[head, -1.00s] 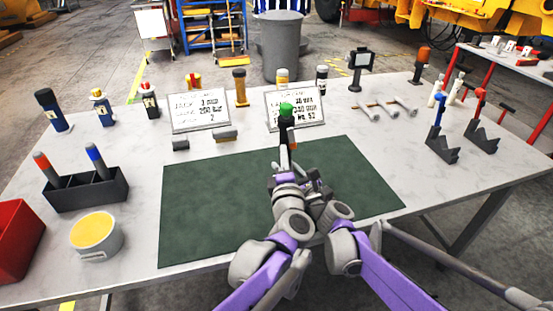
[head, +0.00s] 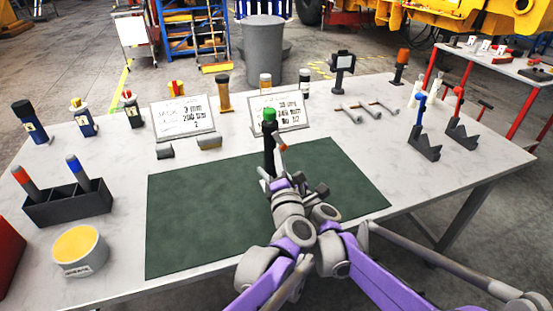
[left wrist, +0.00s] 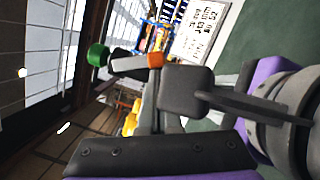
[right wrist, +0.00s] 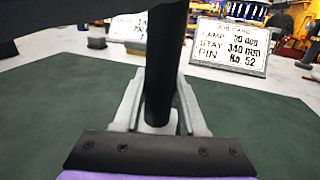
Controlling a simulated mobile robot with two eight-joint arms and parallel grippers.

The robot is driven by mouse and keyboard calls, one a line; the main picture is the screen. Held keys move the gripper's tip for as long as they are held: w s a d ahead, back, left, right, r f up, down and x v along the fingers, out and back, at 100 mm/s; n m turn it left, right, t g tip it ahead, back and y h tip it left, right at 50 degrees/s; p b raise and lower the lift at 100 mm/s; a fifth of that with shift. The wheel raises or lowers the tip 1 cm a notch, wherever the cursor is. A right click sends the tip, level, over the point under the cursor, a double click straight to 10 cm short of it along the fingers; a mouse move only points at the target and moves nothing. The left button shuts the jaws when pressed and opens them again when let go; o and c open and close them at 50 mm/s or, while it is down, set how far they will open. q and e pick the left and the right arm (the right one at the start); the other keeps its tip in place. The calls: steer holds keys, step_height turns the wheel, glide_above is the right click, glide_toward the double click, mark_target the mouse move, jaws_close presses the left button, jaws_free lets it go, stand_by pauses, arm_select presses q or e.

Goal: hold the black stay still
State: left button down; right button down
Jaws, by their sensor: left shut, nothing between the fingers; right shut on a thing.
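The black stay (head: 269,145) stands upright over the green mat, with a green cap (head: 269,114) on top. My right gripper (right wrist: 160,112) is shut around its shaft; the shaft (right wrist: 165,60) rises between the pale fingers in the right wrist view. My left gripper (left wrist: 152,112) is shut and empty, close beside the stay. In the left wrist view, the green cap (left wrist: 97,55) lies past a small orange piece (left wrist: 155,60); I cannot tell what that piece belongs to. A dark block partly hides the fingers there.
The green mat (head: 215,215) is otherwise bare. Two sign cards (head: 183,119) stand behind it. A black holder (head: 70,205) and a yellow-topped tin (head: 78,250) stand at left. Dark notched stands (head: 424,145) and pale rods (head: 372,110) are at right.

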arm_select(q)
steer(key=s, duration=0.7)
steer(key=shift+s+d+f, duration=0.2)
steer(key=shift+d+f, duration=0.15)
steer(key=a+r+m+t+h, duration=0.1)
steer(key=a+r+t+h, duration=0.1)
steer(key=a+t+h, duration=0.3)
steer(key=a+f+m+g+h, duration=0.1)
steer(key=f+m, duration=0.1)
steer(key=s+a+f+m+g+h, duration=0.1)
steer(key=a+f+h, duration=0.1)
steer(key=s+a+f+m+g+h, duration=0.1)
steer(key=f+m+g+h, duration=0.1)
steer(key=f, duration=0.1)
steer(key=shift+a+m, duration=0.25)
steer(key=shift+m, duration=0.05)
steer(key=shift+w+r, duration=0.1)
